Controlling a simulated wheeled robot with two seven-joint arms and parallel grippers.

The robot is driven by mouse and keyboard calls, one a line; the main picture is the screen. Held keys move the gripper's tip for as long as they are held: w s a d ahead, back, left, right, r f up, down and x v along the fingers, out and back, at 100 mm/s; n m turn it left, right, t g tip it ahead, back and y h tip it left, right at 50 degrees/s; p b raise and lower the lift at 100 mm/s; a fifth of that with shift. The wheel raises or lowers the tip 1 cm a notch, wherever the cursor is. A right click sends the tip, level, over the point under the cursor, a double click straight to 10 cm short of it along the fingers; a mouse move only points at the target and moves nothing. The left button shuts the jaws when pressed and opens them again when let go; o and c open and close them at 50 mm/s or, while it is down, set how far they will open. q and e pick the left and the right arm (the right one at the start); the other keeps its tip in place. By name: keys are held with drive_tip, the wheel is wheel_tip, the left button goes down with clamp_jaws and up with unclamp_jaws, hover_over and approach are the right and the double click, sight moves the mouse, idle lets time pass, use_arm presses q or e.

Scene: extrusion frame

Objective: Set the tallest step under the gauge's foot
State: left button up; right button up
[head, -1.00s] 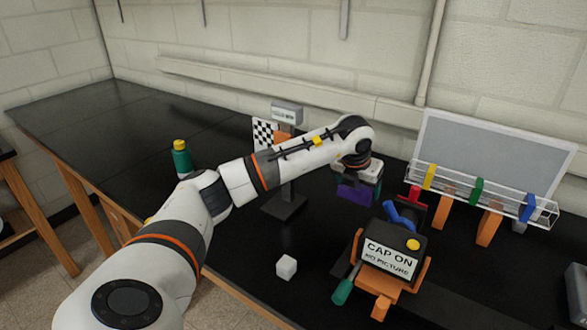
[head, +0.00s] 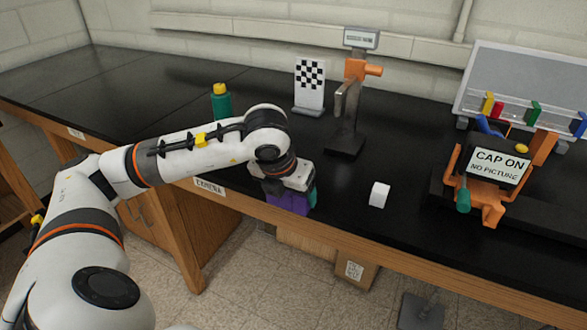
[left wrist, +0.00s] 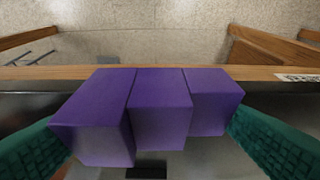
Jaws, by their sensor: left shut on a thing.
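My left gripper (head: 289,194) is shut on a purple stepped block (head: 287,204) near the bench's front edge. In the left wrist view the block (left wrist: 160,105) shows three steps side by side between green finger pads; the left step looks largest and nearest the camera. From the head view I cannot tell whether the block touches the bench. The gauge (head: 349,95) stands behind and to the right, with a dark base, grey post, orange head and small display. The space under its arm looks empty. The block is apart from it. My right gripper is out of view.
A white block (head: 379,195) lies right of my gripper. A checkered board (head: 309,85) and a green bottle (head: 221,102) stand behind. The bench's left part is clear.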

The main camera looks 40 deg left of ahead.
use_arm(q)
drive_tip(key=shift+s+a+f, duration=0.1)
drive_tip(key=shift+s, duration=0.05)
drive_tip(key=w+a+p, duration=0.1)
drive_tip(key=w, duration=0.3)
drive_tip(key=w+a+p, duration=0.1)
drive_tip(key=w, duration=0.4)
drive_tip(key=w+a+p, duration=0.1)
drive_tip(key=w+p, duration=0.1)
drive_tip(key=w, duration=0.2)
drive_tip(key=shift+w, duration=0.25)
drive_tip(key=w, duration=0.2)
drive_tip(key=w+a+p, duration=0.1)
drive_tip(key=w, duration=0.1)
drive_tip(key=shift+d+f, duration=0.1)
drive_tip(key=shift+f, duration=0.55)
drive_tip(key=shift+s+f, duration=0.1)
drive_tip(key=shift+f, duration=0.05)
